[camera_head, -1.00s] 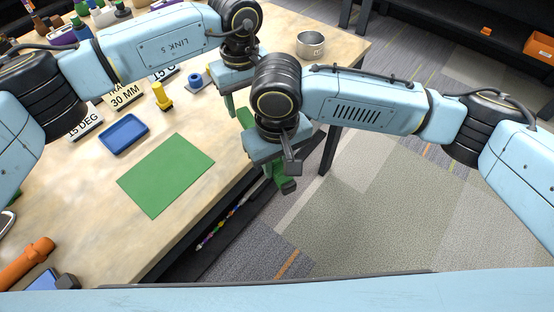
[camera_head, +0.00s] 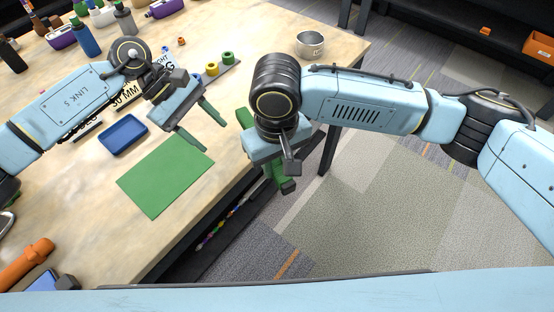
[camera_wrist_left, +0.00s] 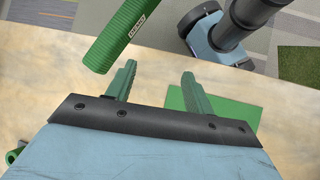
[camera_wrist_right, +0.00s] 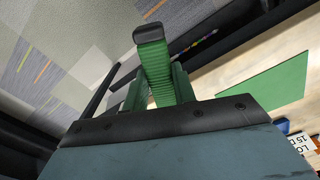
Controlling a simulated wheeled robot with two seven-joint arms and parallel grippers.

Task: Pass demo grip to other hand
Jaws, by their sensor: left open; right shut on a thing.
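The demo grip is a green ribbed cylinder with a dark end cap. My right gripper (camera_head: 277,166) is shut on it past the table's edge. One end of the demo grip (camera_head: 243,118) shows left of that gripper in the head view, and the capped end sticks out below. The right wrist view shows the demo grip (camera_wrist_right: 155,60) between the fingers. My left gripper (camera_head: 217,136) is open and empty over the table, left of the grip. In the left wrist view the demo grip (camera_wrist_left: 122,35), with a small white label, lies beyond the left fingertips (camera_wrist_left: 159,70), apart from them.
A green mat (camera_head: 165,178) and a blue tray (camera_head: 123,135) lie on the wooden table (camera_head: 95,225). Small yellow and green pieces (camera_head: 228,58) stand behind my left gripper. A metal cup (camera_head: 310,44) is at the far right corner. Bottles stand at the back.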

